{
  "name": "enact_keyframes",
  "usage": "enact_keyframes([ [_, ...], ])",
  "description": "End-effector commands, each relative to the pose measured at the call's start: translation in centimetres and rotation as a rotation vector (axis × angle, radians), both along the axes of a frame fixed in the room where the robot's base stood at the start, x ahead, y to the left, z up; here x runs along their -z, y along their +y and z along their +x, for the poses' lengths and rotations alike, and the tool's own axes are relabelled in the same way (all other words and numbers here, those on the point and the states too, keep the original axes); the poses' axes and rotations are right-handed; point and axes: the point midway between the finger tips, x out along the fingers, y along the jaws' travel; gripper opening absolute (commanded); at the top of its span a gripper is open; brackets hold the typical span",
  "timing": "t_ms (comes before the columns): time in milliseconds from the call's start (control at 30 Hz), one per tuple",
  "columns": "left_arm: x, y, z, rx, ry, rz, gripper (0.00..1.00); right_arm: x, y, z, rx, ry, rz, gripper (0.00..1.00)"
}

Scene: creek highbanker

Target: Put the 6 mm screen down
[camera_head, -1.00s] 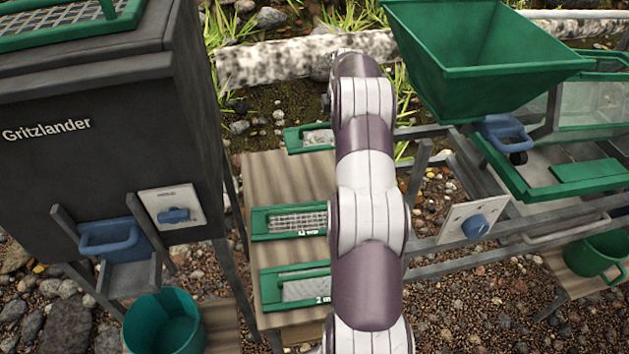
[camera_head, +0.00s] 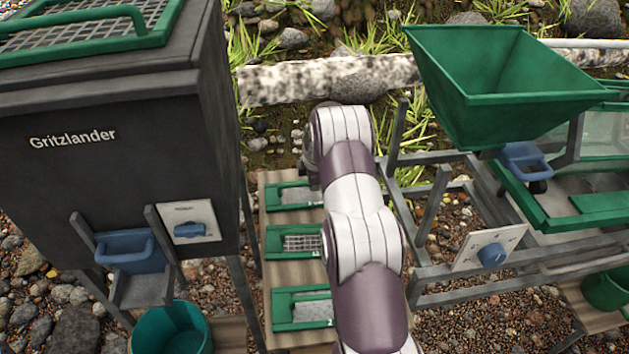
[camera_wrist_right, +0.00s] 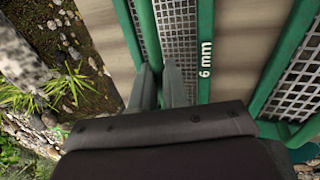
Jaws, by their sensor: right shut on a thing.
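The 6 mm screen (camera_head: 286,197) is a green-framed mesh panel at the far end of the wooden stand (camera_head: 283,271); its right part is hidden behind my right arm. My left gripper is not in view.
A coarse screen (camera_head: 301,243) and a fine screen (camera_head: 311,312) lie nearer on the stand. The dark Gritzlander box (camera_head: 110,160) stands left, with a green bucket (camera_head: 172,330) below. A green hopper (camera_head: 510,90) and metal frame stand right. A pale log (camera_head: 320,80) lies behind.

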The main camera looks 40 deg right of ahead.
Motion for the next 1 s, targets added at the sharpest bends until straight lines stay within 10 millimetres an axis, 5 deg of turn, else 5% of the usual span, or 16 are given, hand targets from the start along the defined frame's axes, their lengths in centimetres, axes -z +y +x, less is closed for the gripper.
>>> enact_keyframes([
  [167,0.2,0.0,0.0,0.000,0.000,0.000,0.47,0.2,0.0,0.0,0.000,-0.001,0.000,0.00],
  [200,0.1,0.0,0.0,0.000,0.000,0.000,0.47,0.2,0.0,0.0,0.000,0.000,0.000,0.21],
  [267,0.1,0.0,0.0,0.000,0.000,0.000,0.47,0.2,0.0,0.0,0.000,0.000,0.000,0.40],
  [667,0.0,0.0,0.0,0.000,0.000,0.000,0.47,-0.9,0.0,-0.1,0.000,-0.003,-0.001,0.40],
  [1000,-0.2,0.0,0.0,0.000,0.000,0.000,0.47,-8.6,1.2,-2.3,0.000,-0.004,-0.002,0.40],
])
